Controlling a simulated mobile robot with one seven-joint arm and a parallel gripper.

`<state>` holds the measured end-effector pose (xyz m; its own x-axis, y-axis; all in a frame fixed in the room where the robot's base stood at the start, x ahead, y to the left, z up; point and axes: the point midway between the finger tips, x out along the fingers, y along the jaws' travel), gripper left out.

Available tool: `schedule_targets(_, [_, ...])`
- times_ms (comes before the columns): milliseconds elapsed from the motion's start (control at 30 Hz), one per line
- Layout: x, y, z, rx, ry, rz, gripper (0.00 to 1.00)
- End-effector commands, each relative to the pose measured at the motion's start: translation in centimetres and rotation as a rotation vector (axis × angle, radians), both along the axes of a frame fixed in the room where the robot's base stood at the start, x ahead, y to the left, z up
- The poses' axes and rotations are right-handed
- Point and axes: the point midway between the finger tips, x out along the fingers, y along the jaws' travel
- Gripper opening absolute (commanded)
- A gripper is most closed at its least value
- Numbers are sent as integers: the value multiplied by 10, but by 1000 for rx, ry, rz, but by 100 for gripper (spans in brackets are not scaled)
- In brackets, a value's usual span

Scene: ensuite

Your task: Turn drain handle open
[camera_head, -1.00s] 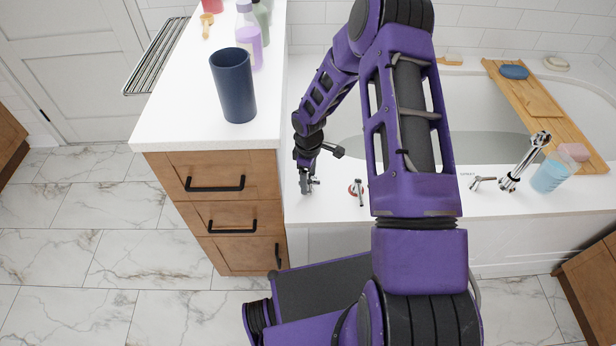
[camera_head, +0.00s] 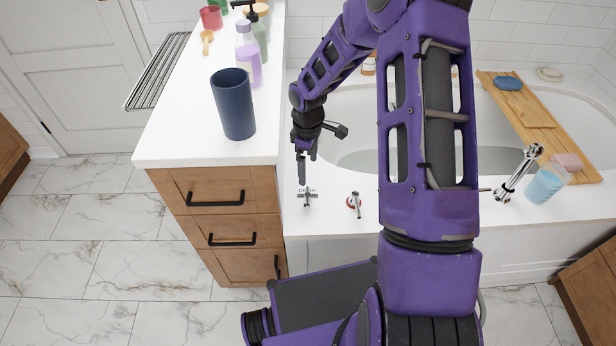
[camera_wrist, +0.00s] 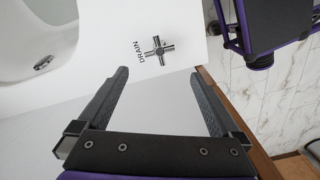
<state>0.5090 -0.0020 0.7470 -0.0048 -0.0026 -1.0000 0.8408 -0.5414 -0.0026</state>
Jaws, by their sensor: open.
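The drain handle (camera_head: 307,197) is a small metal cross on the white tub deck, beside the word DRAIN. In the wrist view the drain handle (camera_wrist: 157,50) lies beyond the fingertips, roughly midway between them and apart from both. My gripper (camera_head: 306,168) points down just behind the handle in the head view. In the wrist view my gripper (camera_wrist: 158,75) is open, with nothing between its fingers. My forearm hides part of the tub and deck in the head view.
A second handle with a red mark (camera_head: 354,204) stands to the right on the deck. The wooden counter cabinet (camera_head: 215,205) is close on the left.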

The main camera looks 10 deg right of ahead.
Motion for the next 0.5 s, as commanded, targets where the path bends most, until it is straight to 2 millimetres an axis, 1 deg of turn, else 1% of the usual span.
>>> schedule_targets(33, [1,-1,14,0,-4,-2,100])
schedule_targets(100, [0,-1,26,0,-2,-2,100])
schedule_targets(200, [0,-1,39,0,0,-1,100])
schedule_targets(300, [0,0,47,0,0,-1,100])
schedule_targets(500, [-1,0,51,0,2,0,100])
